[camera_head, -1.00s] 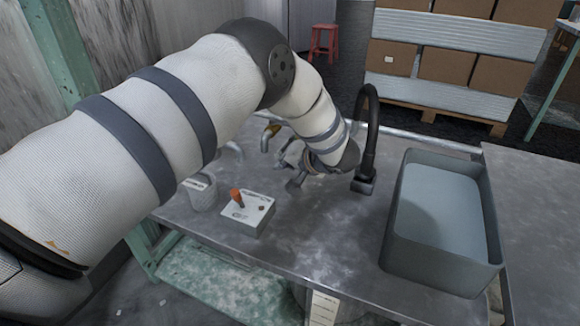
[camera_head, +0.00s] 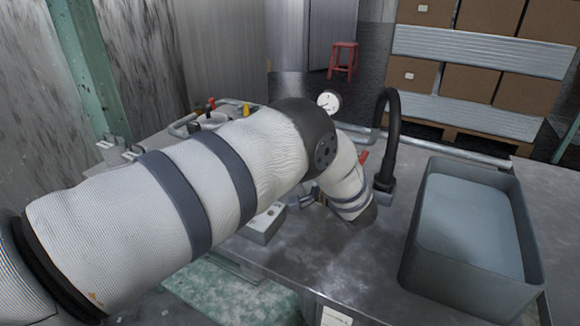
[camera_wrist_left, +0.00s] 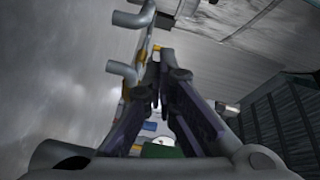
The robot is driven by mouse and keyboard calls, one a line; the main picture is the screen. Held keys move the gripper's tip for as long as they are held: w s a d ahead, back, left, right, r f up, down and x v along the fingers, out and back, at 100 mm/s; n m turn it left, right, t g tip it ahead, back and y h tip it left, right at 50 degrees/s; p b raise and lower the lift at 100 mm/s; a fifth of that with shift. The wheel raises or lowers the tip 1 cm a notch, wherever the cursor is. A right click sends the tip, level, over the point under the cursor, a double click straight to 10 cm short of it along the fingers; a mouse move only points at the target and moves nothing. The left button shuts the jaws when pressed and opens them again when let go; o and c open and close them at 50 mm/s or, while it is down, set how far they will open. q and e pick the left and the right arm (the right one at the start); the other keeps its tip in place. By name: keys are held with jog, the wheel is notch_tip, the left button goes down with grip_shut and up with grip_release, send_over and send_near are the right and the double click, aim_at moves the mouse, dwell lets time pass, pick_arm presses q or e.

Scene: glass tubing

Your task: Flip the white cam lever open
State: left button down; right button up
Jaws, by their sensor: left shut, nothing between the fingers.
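I cannot make out the white cam lever in either view; my left arm covers much of the bench's back left. My left gripper (camera_head: 308,201) is low over the bench, partly hidden by its own wrist, beside the control box. In the left wrist view my left gripper (camera_wrist_left: 156,72) has its dark fingers together at the tips, with nothing seen between them. A grey metal pipe with bent stubs (camera_wrist_left: 122,70) lies just left of the fingertips there; I cannot tell whether they touch. My right gripper is not in view.
A pale control box (camera_head: 264,224) stands partly behind my arm. A black curved spout (camera_head: 386,135) rises right of my wrist, with a grey bin (camera_head: 420,250) farther right. A round gauge (camera_head: 328,102) shows behind my elbow. The bench front (camera_head: 335,262) is clear.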

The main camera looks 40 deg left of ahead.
pick_arm(q)
jog(key=shift+a+r, duration=0.15)
jog(key=shift+r, duration=0.05)
jog(key=shift+y, duration=0.3)
notch_tip(320, 180, up, 10)
dwell(0.3)
